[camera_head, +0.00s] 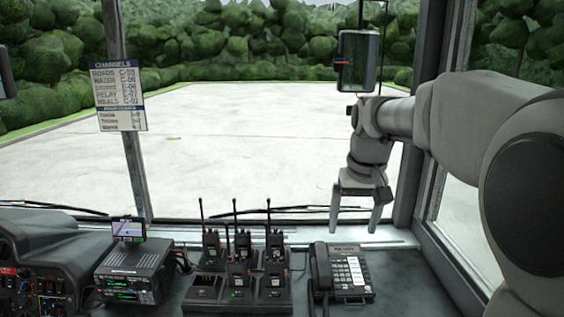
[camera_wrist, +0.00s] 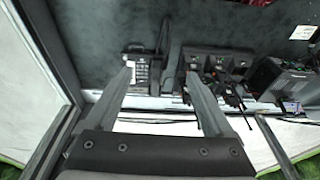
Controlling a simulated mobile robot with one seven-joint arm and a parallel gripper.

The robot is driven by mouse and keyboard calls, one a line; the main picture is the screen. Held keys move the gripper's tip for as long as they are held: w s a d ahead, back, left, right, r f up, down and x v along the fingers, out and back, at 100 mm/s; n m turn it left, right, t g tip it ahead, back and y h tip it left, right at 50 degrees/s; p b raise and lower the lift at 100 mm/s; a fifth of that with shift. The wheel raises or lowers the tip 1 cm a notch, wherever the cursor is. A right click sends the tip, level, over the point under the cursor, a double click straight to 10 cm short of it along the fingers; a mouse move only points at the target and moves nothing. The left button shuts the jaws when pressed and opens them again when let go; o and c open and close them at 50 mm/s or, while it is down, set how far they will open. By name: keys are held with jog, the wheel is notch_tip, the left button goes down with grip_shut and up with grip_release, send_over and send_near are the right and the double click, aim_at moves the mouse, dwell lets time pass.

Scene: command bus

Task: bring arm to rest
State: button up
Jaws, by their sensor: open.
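My gripper (camera_head: 360,208) hangs at the right of the head view, pointing down, with its two fingers apart and nothing between them. It is above and beyond the desk phone (camera_head: 342,272), near the windshield. In the wrist view my gripper (camera_wrist: 160,84) also shows open and empty. The phone (camera_wrist: 143,70) shows there between the fingertips, some way off. My arm reaches in from the right side of the head view.
A charger rack (camera_head: 238,292) holds several handheld radios left of the phone. A radio unit (camera_head: 134,274) with a small screen stands further left. A channels card (camera_head: 118,95) hangs on the window post. A dark mirror (camera_head: 357,61) is above my gripper. The right window frame (camera_head: 440,255) is close to my arm.

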jog(key=s+f+t, duration=0.1)
jog(key=s, duration=1.1)
jog(key=s+f+t, duration=0.2)
jog(key=s, duration=0.9)
jog(key=shift+s+a+f, duration=0.15)
jog(key=shift+s+f, duration=0.1)
jog(key=shift+s, duration=0.15)
